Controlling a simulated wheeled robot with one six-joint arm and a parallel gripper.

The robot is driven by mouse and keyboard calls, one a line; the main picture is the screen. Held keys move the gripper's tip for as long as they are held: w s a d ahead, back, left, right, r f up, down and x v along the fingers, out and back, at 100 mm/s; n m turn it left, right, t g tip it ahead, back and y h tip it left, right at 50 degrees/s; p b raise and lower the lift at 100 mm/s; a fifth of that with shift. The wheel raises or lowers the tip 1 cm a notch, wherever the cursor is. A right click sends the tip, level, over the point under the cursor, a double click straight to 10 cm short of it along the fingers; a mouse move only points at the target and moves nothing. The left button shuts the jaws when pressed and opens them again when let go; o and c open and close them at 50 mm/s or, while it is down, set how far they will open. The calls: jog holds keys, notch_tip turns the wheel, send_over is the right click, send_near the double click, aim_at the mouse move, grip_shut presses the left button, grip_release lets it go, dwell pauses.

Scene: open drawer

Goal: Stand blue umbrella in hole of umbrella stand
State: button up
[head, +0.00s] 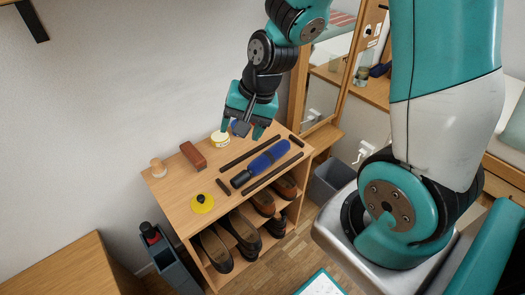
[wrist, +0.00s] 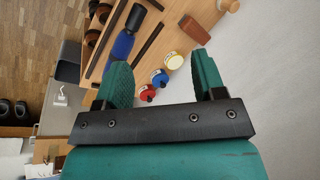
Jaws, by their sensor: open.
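The blue umbrella (head: 268,158) lies flat on top of the wooden shoe cabinet between dark strips, its black handle toward the front left. It also shows in the wrist view (wrist: 122,45), left of the jaws. A narrow grey-blue container (head: 178,270), which looks like the umbrella stand, is on the floor at lower left. A black-and-red object (head: 150,233) is in or at it; its holes cannot be made out. My gripper (head: 240,130) is open and empty above the cabinet's back edge, behind the umbrella, with its fingers (wrist: 157,65) apart.
Red (wrist: 147,93), blue (wrist: 160,77) and yellow (wrist: 174,60) tins sit near my fingers. A grey bin (head: 330,182) stands right.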

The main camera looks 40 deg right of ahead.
jog(key=w+d+f+m+h+p, duration=0.1)
jog(key=d+f+m, duration=0.3)
jog(key=d+m, duration=0.15)
jog(key=d+f+m+h+p, duration=0.1)
jog(key=d+f+m+p, duration=0.2)
jog(key=d, duration=0.4)
jog(key=b, duration=0.1)
send_near(267, 157)
jog(key=shift+m+t, duration=0.25)
jog(key=shift+t, duration=0.15)
jog(key=x, duration=0.5)
jog(key=shift+s+a+f, duration=0.15)
jog(key=shift+a, duration=0.25)
jog(key=shift+d+x, duration=0.2)
jog(key=shift+x, duration=1.3)
jog(key=shift+d+x, duration=0.25)
jog(key=shift+x, duration=1.2)
jog(key=c, duration=0.9)
jog(key=shift+c, duration=0.2)
notch_tip(267, 157, up, 20)
jog(key=s+a+f+n+g+y+p, duration=0.2)
jog(key=a+n, duration=0.6)
jog(key=n, duration=0.8)
notch_tip(267, 157, down, 4)
jog(key=shift+s+a+r+n+g+y+p, duration=0.25)
jog(key=shift+s+g+p, duration=0.3)
jog(key=shift+s+g, duration=0.35)
